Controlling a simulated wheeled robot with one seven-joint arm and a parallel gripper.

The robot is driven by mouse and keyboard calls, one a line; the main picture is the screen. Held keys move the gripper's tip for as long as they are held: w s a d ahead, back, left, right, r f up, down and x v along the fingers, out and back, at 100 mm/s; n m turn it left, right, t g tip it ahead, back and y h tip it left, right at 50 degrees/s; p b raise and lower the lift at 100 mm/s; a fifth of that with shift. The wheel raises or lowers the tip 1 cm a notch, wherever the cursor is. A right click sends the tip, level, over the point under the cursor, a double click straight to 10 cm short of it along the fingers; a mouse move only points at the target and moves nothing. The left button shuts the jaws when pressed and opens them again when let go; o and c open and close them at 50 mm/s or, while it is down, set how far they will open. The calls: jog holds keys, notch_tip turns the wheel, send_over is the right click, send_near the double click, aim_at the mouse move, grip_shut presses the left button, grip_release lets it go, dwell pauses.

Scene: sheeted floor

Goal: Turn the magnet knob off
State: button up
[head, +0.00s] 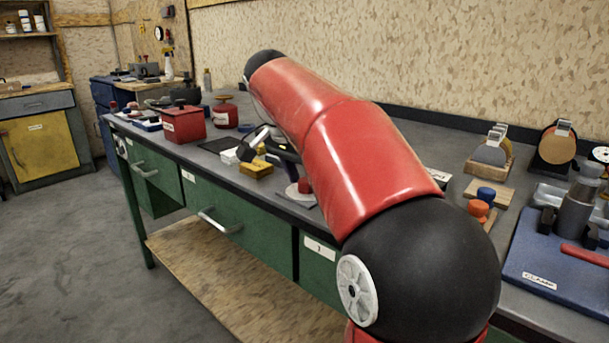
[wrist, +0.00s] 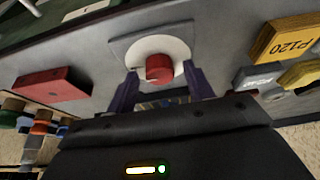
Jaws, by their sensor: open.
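A round red knob (wrist: 158,67) sits on a white disc (wrist: 176,47) on a grey plate in the wrist view. In the head view a red knob (head: 305,186) on a white disc (head: 293,190) shows just beside my red arm, and looks like the same one. I cannot read a magnet label on it. My gripper (wrist: 161,75) is open, with one purple finger to each side of the knob. I cannot tell whether the fingers touch it. In the head view my arm hides most of the gripper.
A yellow block marked P120 (wrist: 283,40), a grey block (wrist: 256,78) and a red block (wrist: 52,84) lie around the knob. In the head view a red box (head: 184,124) stands further left on the bench. A blue CLAMP base (head: 540,281) is at right.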

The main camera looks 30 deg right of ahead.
jog(key=c, duration=1)
jog(key=shift+n, duration=0.4)
jog(key=n, duration=0.2)
jog(key=n+t, duration=0.1)
jog(key=n, duration=0.1)
jog(key=shift+s+t+y+b, duration=0.15)
jog(key=shift+t+y+b, duration=0.15)
jog(key=shift+y, duration=0.1)
jog(key=n, duration=0.2)
jog(key=n+t+y, duration=0.1)
jog(key=n, duration=0.1)
jog(key=shift+d+n+y, duration=0.15)
jog(key=shift+n+y, duration=0.15)
jog(key=n+y, duration=0.1)
jog(key=n, duration=0.3)
jog(key=shift+d+y+p, duration=0.1)
jog(key=shift+y+p, duration=0.2)
jog(key=shift+y, duration=0.1)
jog(key=shift+d+n+y, duration=0.1)
jog(key=shift+n+y, duration=0.6)
jog(key=shift+n, duration=1.5)
